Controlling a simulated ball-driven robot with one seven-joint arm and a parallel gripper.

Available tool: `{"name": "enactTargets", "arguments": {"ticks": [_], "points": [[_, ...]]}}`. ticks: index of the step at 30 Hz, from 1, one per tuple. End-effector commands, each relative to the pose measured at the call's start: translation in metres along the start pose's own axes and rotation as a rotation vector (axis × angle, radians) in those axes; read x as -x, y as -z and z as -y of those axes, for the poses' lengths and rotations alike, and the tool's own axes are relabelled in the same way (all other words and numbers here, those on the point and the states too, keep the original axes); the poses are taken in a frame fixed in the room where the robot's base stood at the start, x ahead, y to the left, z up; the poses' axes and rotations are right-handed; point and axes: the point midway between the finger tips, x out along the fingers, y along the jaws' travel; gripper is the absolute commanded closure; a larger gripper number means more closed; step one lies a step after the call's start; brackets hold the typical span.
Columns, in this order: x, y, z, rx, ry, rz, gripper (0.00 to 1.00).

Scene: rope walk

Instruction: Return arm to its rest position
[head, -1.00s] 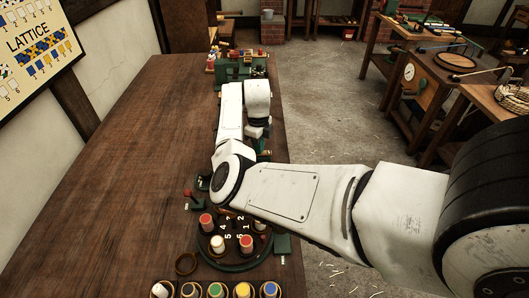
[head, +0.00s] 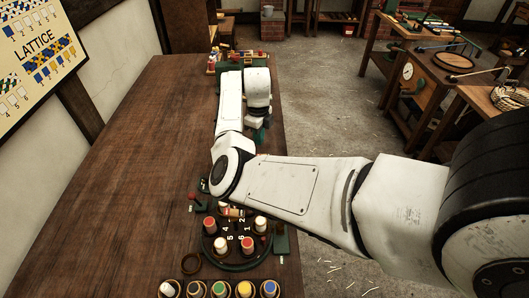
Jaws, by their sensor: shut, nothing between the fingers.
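My arm reaches from the lower right over the wooden bench and bends at a dark elbow joint. Its forearm runs away from me toward the far end of the bench. My gripper (head: 257,124) is at the end of the wrist, small and partly hidden, pointing down near the bench's right side. It is shut, and I see nothing held in it. It is well beyond the round dark numbered turntable (head: 241,266), which carries several bobbins with red or white tops.
Several coloured bobbins in holders, one with a green top (head: 219,288), line the near edge. A green device (head: 229,67) stands behind my wrist. The bench's left side (head: 130,170) is clear.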

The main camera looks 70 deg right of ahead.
Motion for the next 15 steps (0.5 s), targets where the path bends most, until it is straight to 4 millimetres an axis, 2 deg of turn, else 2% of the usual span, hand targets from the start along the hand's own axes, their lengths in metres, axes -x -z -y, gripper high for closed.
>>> {"name": "enactTargets", "arguments": {"ticks": [1,5,15], "points": [[0.0070,-0.0002,0.0000,0.000,0.000,0.000,1.00],[0.0145,-0.0002,-0.0001,0.001,0.000,0.000,1.00],[0.0144,-0.0001,-0.0001,0.000,0.000,0.000,1.00]]}}
